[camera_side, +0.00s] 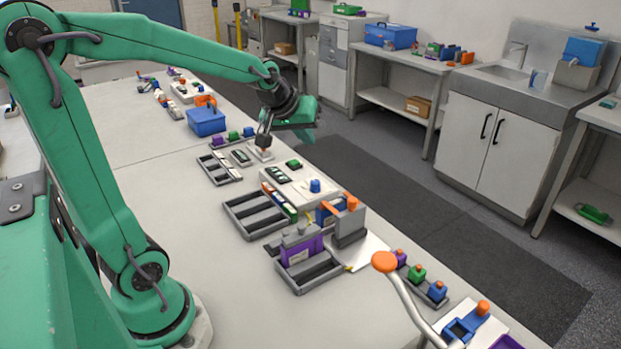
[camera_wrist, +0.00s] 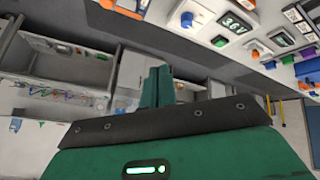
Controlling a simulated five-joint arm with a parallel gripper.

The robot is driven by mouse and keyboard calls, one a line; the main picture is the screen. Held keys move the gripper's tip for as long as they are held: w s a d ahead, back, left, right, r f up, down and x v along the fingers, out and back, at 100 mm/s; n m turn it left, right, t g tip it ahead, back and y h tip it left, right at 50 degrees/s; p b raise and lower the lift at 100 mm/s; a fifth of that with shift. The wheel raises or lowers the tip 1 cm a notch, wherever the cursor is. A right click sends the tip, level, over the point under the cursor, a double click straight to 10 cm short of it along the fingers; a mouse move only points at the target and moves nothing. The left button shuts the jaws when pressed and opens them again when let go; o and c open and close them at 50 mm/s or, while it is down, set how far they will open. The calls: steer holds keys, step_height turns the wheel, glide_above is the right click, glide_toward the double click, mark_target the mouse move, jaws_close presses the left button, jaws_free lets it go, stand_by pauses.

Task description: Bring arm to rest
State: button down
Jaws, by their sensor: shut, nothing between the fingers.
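My gripper (camera_side: 308,112) hangs at the end of my green arm, above the far edge of the white bench (camera_side: 190,225). In the side view it is apart from the things below it and holds nothing. In the wrist view its two green fingers (camera_wrist: 158,85) stand close together, shut, with nothing between them. The fingers point away from the bench top. My arm is stretched out across the bench.
Below my gripper are grey trays (camera_side: 218,168) and a white unit (camera_side: 305,188) with a blue knob. A blue box (camera_side: 206,121) stands to the left. Nearer are a purple block (camera_side: 302,247) and an orange-topped lever (camera_side: 385,262). The bench's left side is mostly clear.

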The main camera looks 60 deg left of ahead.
steer(key=s+d+m+h, duration=0.1)
steer(key=s+d+m, duration=0.3)
steer(key=s, duration=0.4)
steer(key=s+d+m+g+h, duration=0.1)
steer(key=s+d+m, duration=0.2)
steer(key=s+d, duration=0.4)
steer(key=shift+s+d+m, duration=0.2)
steer(key=shift+s+m, duration=0.2)
steer(key=shift+s, duration=0.65)
